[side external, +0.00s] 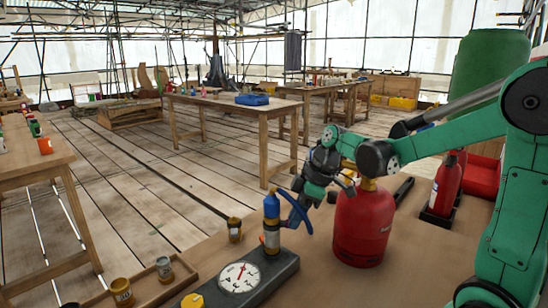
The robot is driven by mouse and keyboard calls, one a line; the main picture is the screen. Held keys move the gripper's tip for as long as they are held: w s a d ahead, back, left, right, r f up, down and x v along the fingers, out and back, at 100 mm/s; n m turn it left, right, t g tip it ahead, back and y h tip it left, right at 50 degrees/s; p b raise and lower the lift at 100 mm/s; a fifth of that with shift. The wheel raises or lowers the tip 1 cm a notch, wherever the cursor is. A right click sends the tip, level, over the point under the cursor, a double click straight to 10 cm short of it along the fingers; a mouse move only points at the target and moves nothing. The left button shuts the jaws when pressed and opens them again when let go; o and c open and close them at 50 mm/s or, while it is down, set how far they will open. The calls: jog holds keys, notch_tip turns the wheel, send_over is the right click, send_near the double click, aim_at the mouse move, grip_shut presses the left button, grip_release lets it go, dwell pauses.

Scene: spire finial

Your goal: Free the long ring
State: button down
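A slim upright piece (271,222) with blue, yellow and dark bands stands on a dark grey base, which carries a white dial (239,277) with a red needle. My gripper (307,195) is close to the right of the banded piece, beside the blue strip.
A red gas bottle (362,231) stands just right of my gripper, below my forearm. A red extinguisher (447,187) stands farther right. A small brown can (234,229) stands left of the banded piece. A wooden tray (146,283) with small cans lies at front left.

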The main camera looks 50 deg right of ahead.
jog(key=shift+a, duration=0.1)
dwell(0.3)
jog(key=shift+s+a+m+h, duration=0.1)
jog(key=shift+a+m+h, duration=0.8)
jog(key=shift+m, duration=1.55)
jog(key=shift+a+m+h, duration=0.9)
jog(key=shift+a+m, duration=0.05)
jog(key=shift+m, duration=1.45)
jog(key=shift+s+a+m+h, duration=0.1)
jog(key=shift+a+m+h, duration=0.8)
jog(key=shift+m, duration=1.55)
jog(key=c, duration=0.7)
grip_release()
jog(key=shift+r, duration=0.1)
